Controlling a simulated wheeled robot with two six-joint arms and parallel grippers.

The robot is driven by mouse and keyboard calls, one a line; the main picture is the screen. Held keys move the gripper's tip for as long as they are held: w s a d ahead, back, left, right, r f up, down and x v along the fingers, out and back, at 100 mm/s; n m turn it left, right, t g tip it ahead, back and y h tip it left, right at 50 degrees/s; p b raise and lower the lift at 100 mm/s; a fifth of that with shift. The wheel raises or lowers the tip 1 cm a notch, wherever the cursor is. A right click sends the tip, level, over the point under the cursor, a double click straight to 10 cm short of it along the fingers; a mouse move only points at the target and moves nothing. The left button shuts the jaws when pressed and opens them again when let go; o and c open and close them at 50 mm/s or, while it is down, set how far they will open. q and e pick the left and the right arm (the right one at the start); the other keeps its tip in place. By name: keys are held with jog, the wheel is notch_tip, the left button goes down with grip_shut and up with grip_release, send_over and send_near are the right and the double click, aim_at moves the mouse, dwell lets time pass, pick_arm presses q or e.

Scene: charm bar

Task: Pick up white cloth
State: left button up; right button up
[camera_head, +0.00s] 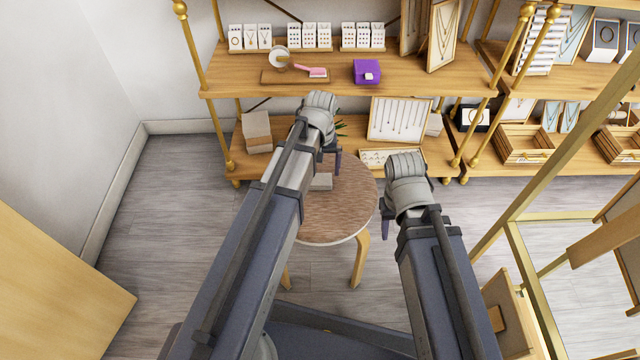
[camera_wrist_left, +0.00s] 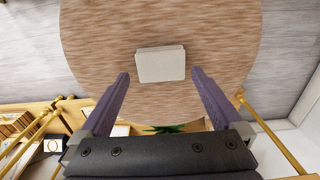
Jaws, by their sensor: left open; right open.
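The white cloth (camera_wrist_left: 161,64) is a small, pale grey-white folded rectangle lying flat on the round wooden stool (camera_wrist_left: 90,45). In the head view the cloth (camera_head: 321,181) is partly hidden behind my left arm. My left gripper (camera_wrist_left: 160,85) is open and empty above the stool, with the cloth just beyond and between its fingertips in the wrist view. In the head view the left gripper (camera_head: 333,160) points down near the cloth. My right gripper (camera_head: 386,210) is open beside the stool's right edge, and its fingers are partly hidden.
Behind the stool, a wooden shelf (camera_head: 340,76) carries jewellery cards, a purple pouch (camera_head: 367,72) and a pink brush (camera_head: 312,71). A gold-framed rack (camera_head: 520,217) stands at the right. A wooden panel (camera_head: 60,270) is at the lower left. Floor (camera_head: 170,190) is clear left of the stool.

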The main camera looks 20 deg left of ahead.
aim_at(320, 179)
pick_arm(q)
notch_tip(320, 179, down, 4)
jog(key=b, duration=0.3)
jog(key=shift+r, duration=0.1)
jog(key=c, duration=1.1)
